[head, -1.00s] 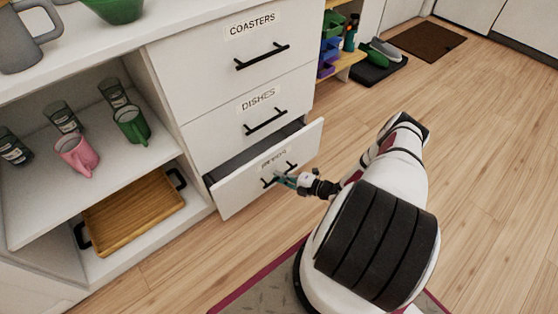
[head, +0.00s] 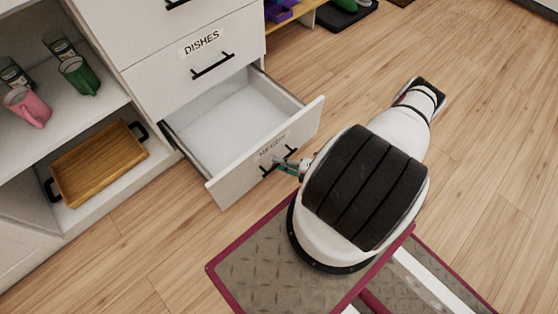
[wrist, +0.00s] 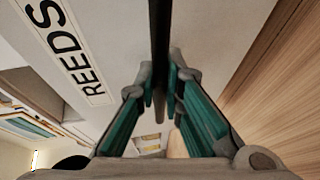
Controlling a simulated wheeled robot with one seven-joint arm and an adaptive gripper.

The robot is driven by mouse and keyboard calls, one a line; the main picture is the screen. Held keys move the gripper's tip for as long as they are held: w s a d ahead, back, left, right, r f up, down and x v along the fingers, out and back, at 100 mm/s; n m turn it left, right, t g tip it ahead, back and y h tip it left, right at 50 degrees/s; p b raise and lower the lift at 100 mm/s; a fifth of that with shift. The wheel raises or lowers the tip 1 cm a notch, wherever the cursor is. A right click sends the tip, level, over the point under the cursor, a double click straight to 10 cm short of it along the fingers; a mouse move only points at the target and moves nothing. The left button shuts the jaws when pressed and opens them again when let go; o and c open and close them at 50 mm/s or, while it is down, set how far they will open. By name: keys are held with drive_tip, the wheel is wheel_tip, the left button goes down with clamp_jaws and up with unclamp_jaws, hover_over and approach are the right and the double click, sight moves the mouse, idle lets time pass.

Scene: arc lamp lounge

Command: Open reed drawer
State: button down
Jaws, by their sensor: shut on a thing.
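The reed drawer (head: 262,155) is the bottom drawer of the white cabinet. In the head view it stands well out, and its white inside (head: 235,115) shows empty. In the wrist view its front carries a "REEDS" label (wrist: 70,50). Its black bar handle (wrist: 158,60) runs between the teal fingers of my gripper (wrist: 160,95), which is shut on it. In the head view my gripper (head: 287,167) is at the handle, partly hidden by my arm.
The "DISHES" drawer (head: 170,65) above is closed. The wooden floor (head: 480,130) to the right is clear.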

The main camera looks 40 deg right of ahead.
drive_tip(key=shift+s, duration=0.25)
drive_tip(key=c, duration=1.7)
unclamp_jaws()
